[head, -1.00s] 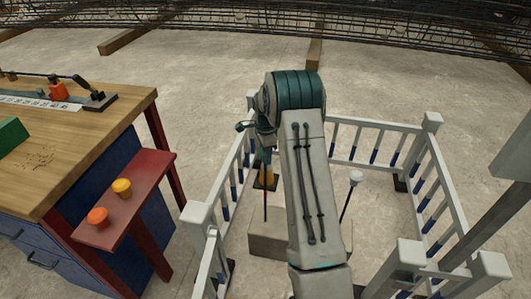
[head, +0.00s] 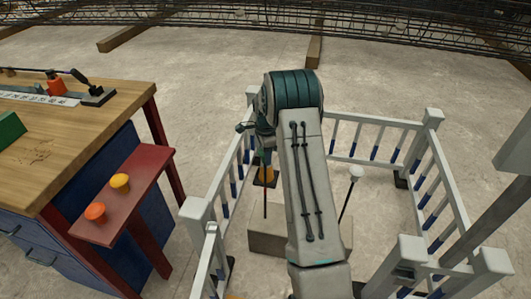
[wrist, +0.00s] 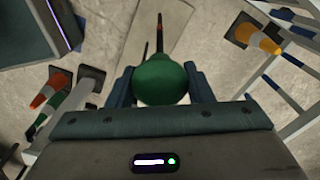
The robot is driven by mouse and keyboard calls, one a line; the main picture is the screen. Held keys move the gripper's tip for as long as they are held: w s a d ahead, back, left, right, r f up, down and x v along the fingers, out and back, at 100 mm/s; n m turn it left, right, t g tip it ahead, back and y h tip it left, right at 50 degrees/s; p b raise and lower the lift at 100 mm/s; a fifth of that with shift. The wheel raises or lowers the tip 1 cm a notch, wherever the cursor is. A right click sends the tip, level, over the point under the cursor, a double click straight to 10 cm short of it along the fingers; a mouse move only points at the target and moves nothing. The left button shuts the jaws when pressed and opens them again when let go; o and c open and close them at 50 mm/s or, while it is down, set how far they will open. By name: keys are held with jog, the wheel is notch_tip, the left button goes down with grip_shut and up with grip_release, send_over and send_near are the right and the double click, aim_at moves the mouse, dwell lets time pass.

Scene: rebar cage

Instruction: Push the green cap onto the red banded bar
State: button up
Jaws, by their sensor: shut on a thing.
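My gripper (wrist: 162,84) is shut on the green cap (wrist: 163,80), with one blue finger on each side of it. I cannot tell whether cap and bar touch. In the head view, my arm hides the cap and most of the gripper. A thin dark bar with red on it (head: 265,203) stands below the gripper, on the left of the concrete block (head: 268,242).
White railings (head: 375,122) surround the block closely. A second bar with a white cap (head: 356,173) stands to the right. Cones (wrist: 258,40) stand on the floor.

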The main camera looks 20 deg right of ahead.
jog(key=shift+f+b, duration=0.6)
jog(key=shift+f, duration=0.6)
jog(key=o, duration=1)
notch_tip(320, 180, up, 14)
jog(key=shift+f+p, duration=0.1)
jog(key=shift+p, duration=1.05)
